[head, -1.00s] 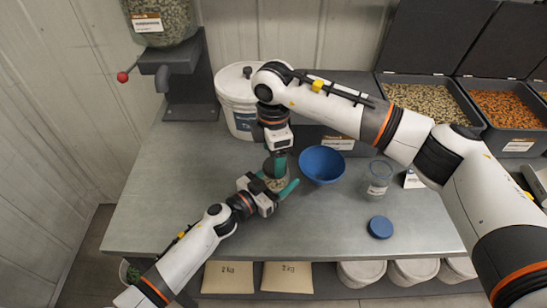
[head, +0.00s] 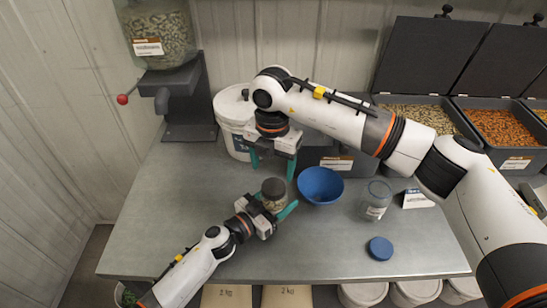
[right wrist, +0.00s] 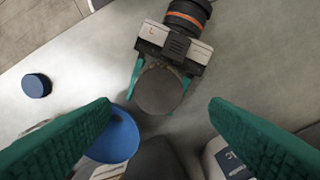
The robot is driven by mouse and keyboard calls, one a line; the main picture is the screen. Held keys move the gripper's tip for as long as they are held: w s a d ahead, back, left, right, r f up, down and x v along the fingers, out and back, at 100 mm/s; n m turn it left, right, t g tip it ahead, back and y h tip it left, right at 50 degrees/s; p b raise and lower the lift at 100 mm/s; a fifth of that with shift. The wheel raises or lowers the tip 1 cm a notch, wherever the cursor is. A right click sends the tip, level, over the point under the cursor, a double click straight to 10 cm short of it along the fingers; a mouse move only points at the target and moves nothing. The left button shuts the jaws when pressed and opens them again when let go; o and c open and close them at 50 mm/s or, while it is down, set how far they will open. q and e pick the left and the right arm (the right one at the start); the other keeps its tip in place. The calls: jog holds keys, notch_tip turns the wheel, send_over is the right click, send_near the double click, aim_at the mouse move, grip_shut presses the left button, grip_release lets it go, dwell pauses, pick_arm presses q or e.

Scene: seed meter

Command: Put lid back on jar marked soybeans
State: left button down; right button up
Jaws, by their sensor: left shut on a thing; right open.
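A small clear jar (head: 274,202) with pale contents stands upright near the middle of the table, with a dark round lid (head: 273,187) on its top. My left gripper (head: 275,206) is shut around the jar's body from the front. In the right wrist view the lid (right wrist: 160,91) is a dark disc between the left gripper's fingers (right wrist: 160,75). My right gripper (head: 272,168) is open and empty, above and behind the jar, apart from the lid. Its spread fingers also show in the right wrist view (right wrist: 160,125). No readable label shows on the held jar.
A blue bowl (head: 320,186) stands just right of the held jar. A clear glass jar (head: 375,203) with a white label and a blue lid (head: 380,248) lie farther right. A white bucket (head: 234,115) and a dispenser (head: 186,100) are behind. The left front table is clear.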

aim_at(274, 186)
jog(key=n, duration=0.3)
jog(key=r+n, duration=0.1)
jog(key=n, duration=0.2)
jog(key=shift+n, duration=0.4)
jog(key=n, duration=0.3)
jog(key=shift+r+n, duration=0.25)
jog(key=shift+n, duration=0.05)
jog(key=n, duration=0.3)
jog(key=shift+d+r+n, duration=0.1)
jog(key=shift+r+n, duration=0.15)
jog(key=shift+n, duration=0.05)
jog(key=shift+f, duration=4.05)
jog(key=c, duration=1)
jog(key=o, duration=1.2)
jog(key=shift+c, duration=0.2)
